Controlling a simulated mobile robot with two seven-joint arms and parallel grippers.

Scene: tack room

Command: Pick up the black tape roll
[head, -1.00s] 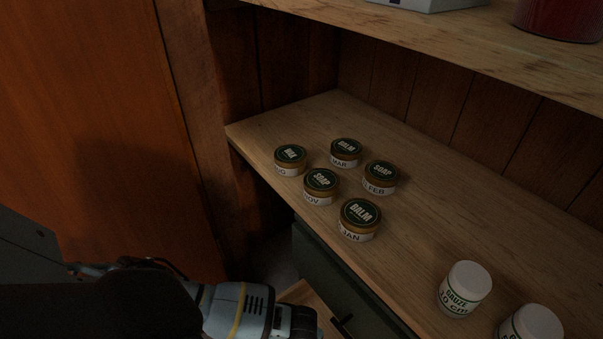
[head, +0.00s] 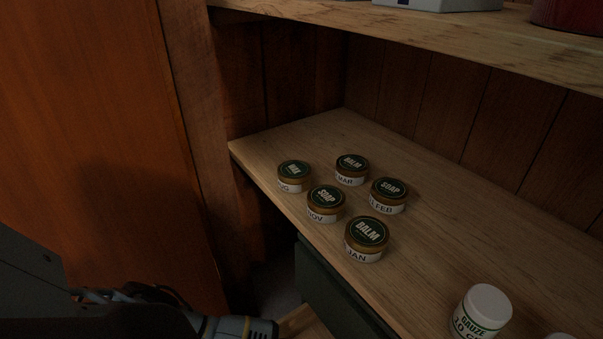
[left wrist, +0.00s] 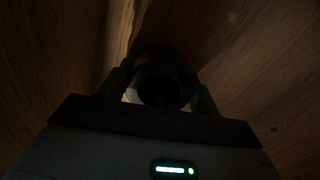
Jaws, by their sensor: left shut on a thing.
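The black tape roll (left wrist: 160,66) is a dark ring in the middle of the left wrist view. My left gripper (left wrist: 161,92) is shut on it, with one dark finger at each side of the ring. The picture is very dim, so I cannot tell whether the roll touches the wood around it. In the head view my left forearm comes in at the bottom left, and the gripper and roll are out of sight below the frame. My right gripper is in neither view.
Several round tins, including a JAN balm tin (head: 366,238), stand on the wooden shelf (head: 440,215). A white gauze tub (head: 482,312) stands at its lower right. A dark green drawer front (head: 335,290) is below the shelf edge. An upper shelf (head: 440,40) overhangs.

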